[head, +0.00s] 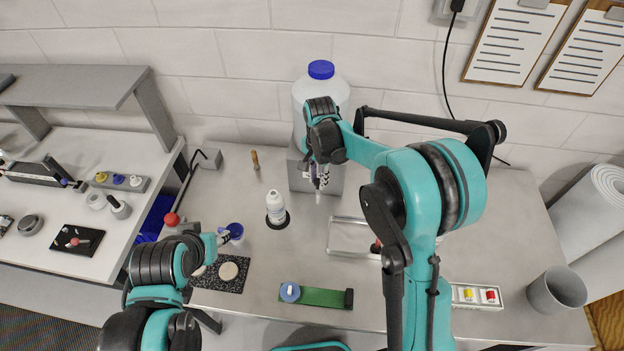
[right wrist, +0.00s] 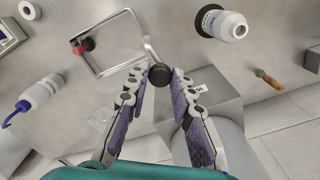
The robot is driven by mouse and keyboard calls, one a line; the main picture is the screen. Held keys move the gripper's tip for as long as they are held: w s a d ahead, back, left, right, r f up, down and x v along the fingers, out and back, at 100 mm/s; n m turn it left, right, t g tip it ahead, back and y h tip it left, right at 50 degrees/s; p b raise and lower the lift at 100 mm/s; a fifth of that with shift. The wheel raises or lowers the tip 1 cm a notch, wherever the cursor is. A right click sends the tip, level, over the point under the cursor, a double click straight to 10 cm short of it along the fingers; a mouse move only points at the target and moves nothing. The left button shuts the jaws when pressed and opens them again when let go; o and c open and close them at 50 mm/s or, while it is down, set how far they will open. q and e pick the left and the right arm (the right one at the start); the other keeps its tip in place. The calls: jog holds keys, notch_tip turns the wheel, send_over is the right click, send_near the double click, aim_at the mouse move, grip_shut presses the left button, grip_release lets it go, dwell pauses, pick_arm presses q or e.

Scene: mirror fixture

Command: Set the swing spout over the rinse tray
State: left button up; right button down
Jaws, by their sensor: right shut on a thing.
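The swing spout (right wrist: 150,48) is a silver tube with a dark round knob, below a white jug (head: 314,93) with a blue cap on a grey block (head: 300,176). My right gripper (head: 319,180) is shut on the spout's knob, which shows between its fingertips (right wrist: 161,75) in the right wrist view. The spout's free end shows left of and behind the rinse tray (head: 340,251) in the head view. In the right wrist view it points near a corner of the tray (right wrist: 122,64). My left gripper (head: 218,240) is low at the left, its fingers unclear.
A white bottle (head: 276,208) stands on a dark round pad left of the tray. A red-knobbed thing (right wrist: 84,46) is at the tray. My right arm covers part of the tray.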

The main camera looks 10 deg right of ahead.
jog(key=w+d+n+b, duration=0.2)
jog(key=d+n+b, duration=0.1)
jog(key=d+n, duration=0.5)
jog(key=shift+w+d, duration=0.35)
jog(key=shift+d, duration=0.15)
jog(key=shift+r, duration=0.1)
jog(key=c, duration=1.3)
grip_release()
jog(key=shift+d, duration=0.1)
notch_tip(320, 180, up, 12)
jog(key=shift+b, duration=0.3)
